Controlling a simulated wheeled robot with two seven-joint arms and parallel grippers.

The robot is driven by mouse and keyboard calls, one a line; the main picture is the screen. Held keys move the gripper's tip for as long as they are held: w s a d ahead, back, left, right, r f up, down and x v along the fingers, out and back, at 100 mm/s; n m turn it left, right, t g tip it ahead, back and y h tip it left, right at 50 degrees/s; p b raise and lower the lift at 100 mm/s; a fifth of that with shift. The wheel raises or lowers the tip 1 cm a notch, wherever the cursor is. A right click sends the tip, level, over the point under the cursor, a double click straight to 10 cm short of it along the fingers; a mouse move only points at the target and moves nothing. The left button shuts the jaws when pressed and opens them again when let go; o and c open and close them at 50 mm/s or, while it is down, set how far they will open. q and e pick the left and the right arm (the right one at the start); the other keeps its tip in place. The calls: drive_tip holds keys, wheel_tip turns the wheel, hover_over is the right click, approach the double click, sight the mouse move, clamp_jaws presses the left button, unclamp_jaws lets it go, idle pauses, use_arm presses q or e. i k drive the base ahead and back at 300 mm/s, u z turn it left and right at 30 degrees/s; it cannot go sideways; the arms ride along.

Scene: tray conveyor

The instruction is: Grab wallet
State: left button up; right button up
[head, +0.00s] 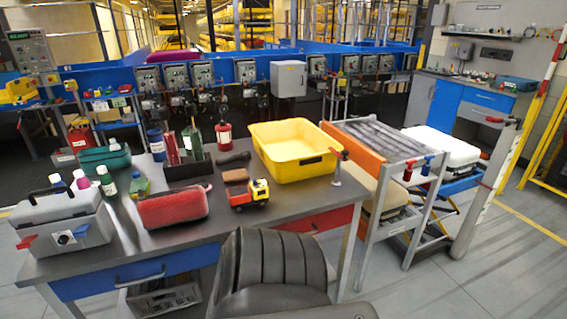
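A small brown item that looks like the wallet (235,176) lies flat on the dark grey table (215,228). It sits just behind the toy truck (249,196) and to the left of the yellow bin (296,152). A dark, elongated object (233,158) lies just behind it. Neither of my grippers shows in the head view.
A red case (173,207) lies left of the truck, with a grey toolbox (62,222) farther left. A dark holder (188,168) with bottles stands behind. A black chair (270,275) stands against the table's front. Bare tabletop lies around the truck.

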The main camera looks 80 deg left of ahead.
sight(229, 176)
drive_tip(key=i, duration=0.35)
drive_tip(key=u, duration=2.6)
